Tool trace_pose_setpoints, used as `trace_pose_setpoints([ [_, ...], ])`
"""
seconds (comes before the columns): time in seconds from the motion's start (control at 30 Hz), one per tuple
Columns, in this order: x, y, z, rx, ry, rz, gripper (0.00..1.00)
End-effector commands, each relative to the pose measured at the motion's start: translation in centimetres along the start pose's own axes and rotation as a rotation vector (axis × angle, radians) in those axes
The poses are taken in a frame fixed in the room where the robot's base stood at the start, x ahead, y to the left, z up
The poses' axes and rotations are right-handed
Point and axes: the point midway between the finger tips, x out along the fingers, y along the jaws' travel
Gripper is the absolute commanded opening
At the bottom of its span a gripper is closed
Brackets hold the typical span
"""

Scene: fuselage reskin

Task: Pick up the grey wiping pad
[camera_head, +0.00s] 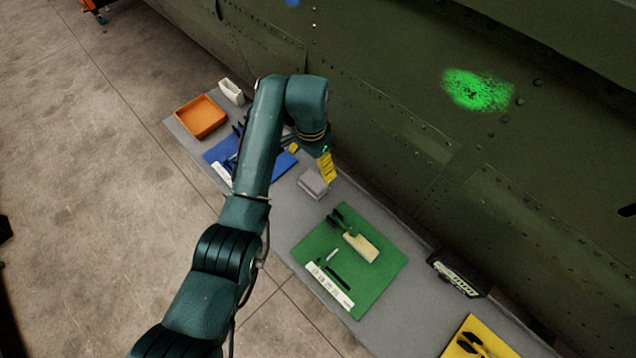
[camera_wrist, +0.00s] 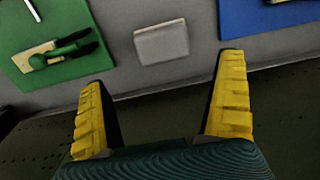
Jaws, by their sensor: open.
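The grey wiping pad (camera_head: 313,184) is a small pale grey block on the grey bench, between the blue mat and the green mat. In the wrist view the pad (camera_wrist: 161,42) lies ahead of the fingertips, roughly centred between them and apart from both. My gripper (camera_head: 325,165) has yellow ridged fingers and hangs close to the pad at the end of my green arm. In the wrist view my gripper (camera_wrist: 163,68) is open, with nothing between its fingers.
The green mat (camera_head: 379,279) holds a brush-like tool and black tools. The blue mat (camera_head: 284,164), orange tray (camera_head: 201,118) and white container (camera_head: 231,92) are at the left end. The olive fuselage wall (camera_head: 400,90) rises along the bench's far edge. A dark device (camera_head: 457,273) stands near that edge.

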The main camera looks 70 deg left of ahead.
Motion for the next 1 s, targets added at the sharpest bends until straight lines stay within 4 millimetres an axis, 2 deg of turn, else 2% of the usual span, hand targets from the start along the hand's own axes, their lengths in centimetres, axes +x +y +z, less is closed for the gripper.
trace_pose_setpoints([
  [0.03, 1.5, 0.1, 0.1, 0.0, -0.003, 0.002, 1.0],
  [0.2, 5.2, 0.1, -0.1, 0.0, -0.001, 0.001, 1.0],
  [0.43, 7.8, 0.1, -0.2, 0.001, 0.0, 0.0, 1.0],
  [0.6, 10.9, 0.1, -0.6, 0.0, 0.0, 0.0, 1.0],
  [0.73, 11.9, 0.0, -0.7, 0.0, 0.003, -0.002, 1.0],
  [0.93, 11.9, 0.0, -0.7, 0.0, 0.004, -0.002, 1.0],
  [1.0, 11.9, 0.0, -0.6, 0.0, 0.003, -0.002, 0.87],
])
